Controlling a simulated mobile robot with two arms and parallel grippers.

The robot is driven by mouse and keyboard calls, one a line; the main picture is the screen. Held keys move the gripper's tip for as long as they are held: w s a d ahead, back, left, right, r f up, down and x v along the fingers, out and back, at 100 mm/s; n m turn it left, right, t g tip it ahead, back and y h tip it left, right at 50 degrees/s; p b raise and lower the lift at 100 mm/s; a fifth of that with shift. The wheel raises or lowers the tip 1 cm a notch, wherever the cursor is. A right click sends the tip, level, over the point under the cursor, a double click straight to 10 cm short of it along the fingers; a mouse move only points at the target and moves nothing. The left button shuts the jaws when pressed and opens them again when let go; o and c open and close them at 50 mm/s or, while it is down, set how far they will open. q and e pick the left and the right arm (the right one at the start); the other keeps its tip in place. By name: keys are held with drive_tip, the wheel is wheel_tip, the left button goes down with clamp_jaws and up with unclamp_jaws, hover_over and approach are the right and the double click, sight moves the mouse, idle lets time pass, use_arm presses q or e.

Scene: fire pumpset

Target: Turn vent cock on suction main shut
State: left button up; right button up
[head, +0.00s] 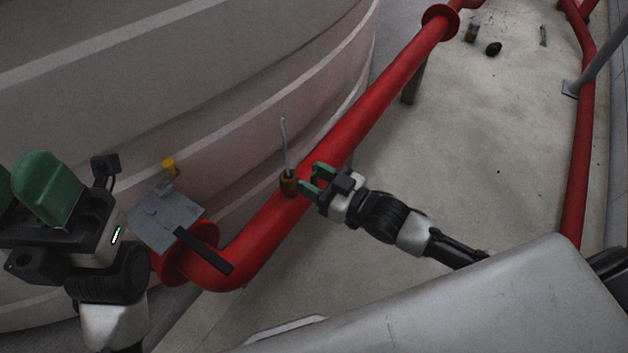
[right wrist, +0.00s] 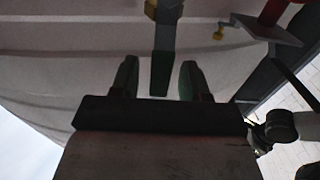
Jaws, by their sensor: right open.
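The vent cock has a brass body (head: 289,184) on top of the red suction main (head: 345,135) and a thin grey lever (head: 285,146) standing nearly upright. My right gripper (head: 314,179) is open just right of the brass body, its green fingers pointing towards it. In the right wrist view, the lever (right wrist: 161,65) shows in line with the gap between the two green fingers (right wrist: 158,80), with space on both sides. The brass body (right wrist: 165,10) is at the top edge. My left gripper (head: 30,190) is at the far left, away from the cock, partly cut off.
A large pale tank (head: 200,80) curves behind the main. A grey plate (head: 166,214), a yellow fitting (head: 169,166) and a dark bar-like handle (head: 203,250) are near the pipe's lower bend.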

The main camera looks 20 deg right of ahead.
drive_tip(key=shift+w+a, duration=0.1)
clamp_jaws()
idle(0.4)
